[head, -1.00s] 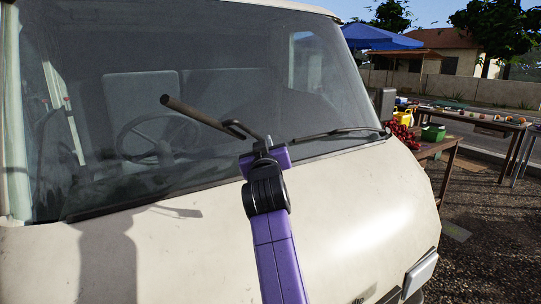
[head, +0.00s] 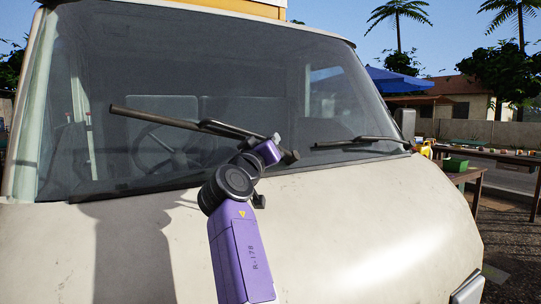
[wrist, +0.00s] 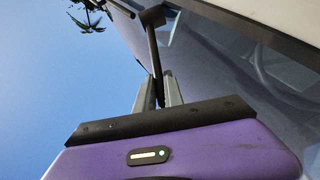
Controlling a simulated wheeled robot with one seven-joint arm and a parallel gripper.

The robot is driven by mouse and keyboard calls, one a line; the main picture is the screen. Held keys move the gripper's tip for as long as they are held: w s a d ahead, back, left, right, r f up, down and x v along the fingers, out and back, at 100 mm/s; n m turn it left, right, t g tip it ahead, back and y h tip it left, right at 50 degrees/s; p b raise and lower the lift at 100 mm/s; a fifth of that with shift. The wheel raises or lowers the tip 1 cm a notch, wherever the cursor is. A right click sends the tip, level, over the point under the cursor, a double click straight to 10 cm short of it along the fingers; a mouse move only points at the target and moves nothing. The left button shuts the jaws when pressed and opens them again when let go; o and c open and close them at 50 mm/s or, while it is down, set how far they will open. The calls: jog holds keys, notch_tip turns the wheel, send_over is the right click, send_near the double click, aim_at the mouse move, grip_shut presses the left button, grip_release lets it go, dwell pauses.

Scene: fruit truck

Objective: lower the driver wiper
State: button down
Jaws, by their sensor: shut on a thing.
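The driver wiper (head: 160,120) is a dark bar in front of the left part of the windscreen, on the steering wheel side. It slants from upper left down to the right and looks raised off the glass. My gripper (head: 268,151) is at its lower right end in the head view; its fingertips are hidden there. In the wrist view, the two grey fingers of my gripper (wrist: 158,92) are shut on the dark, thin wiper arm (wrist: 154,50), which rises between them to a dark block. A longer dark bar crosses the upper right.
The windscreen (head: 240,75) lies behind the wiper, above the cream truck front (head: 370,225). A second wiper (head: 360,142) rests low on the right side of the glass. Market tables with a green box (head: 455,164) stand at the right.

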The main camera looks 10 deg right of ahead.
jog(key=shift+w+a+f+h+b, duration=0.1)
jog(key=shift+f+h+b, duration=0.05)
jog(key=shift+h+b, duration=0.3)
jog(key=c, duration=1.5)
grip_release()
jog(key=shift+o, duration=0.2)
jog(key=v, duration=0.7)
jog(key=shift+s+a, duration=0.2)
jog(key=shift+s, duration=0.15)
